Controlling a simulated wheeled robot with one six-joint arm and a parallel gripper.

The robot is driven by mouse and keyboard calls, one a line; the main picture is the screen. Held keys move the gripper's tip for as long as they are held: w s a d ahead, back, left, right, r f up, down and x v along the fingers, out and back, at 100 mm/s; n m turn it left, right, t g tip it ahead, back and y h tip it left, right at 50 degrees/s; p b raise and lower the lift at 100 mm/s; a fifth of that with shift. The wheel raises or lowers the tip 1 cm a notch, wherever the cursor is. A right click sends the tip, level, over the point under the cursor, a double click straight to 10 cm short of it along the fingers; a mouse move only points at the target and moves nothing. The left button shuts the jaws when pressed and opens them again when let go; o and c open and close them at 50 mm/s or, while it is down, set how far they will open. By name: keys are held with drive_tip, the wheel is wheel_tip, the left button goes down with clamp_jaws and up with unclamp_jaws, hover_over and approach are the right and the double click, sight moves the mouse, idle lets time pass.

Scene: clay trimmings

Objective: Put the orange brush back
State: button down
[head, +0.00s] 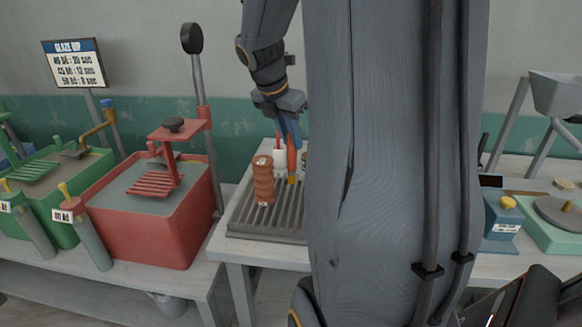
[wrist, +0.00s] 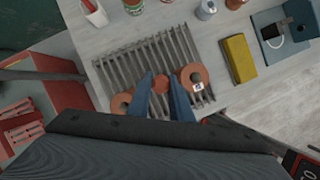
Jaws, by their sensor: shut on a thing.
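The orange brush (head: 291,157) hangs roughly upright with its yellow end down, above the grey slatted rack (head: 240,228). My gripper (head: 291,140) is shut on it with its blue fingers near the brush's top. In the wrist view the brush's orange end (wrist: 161,83) shows between the fingertips (wrist: 163,92). A white cup (head: 278,157) stands behind the brush in the head view. In the wrist view a white holder (wrist: 96,16) with a red thing in it sits at the top left, beyond the rack. I cannot tell whether these are the same.
A ridged terracotta piece (head: 263,184) stands on the rack, left of the brush. The wrist view shows two round terracotta tops (wrist: 195,74) close to the fingers. Jars (wrist: 206,9), a yellow block (wrist: 239,58) and a blue box (wrist: 278,52) stand beyond. A red tub (head: 150,225) is left.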

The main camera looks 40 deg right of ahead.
sight(289, 151)
drive_tip(key=shift+f, duration=2.9)
drive_tip(key=c, duration=1.6)
unclamp_jaws()
drive_tip(key=shift+f, duration=0.1)
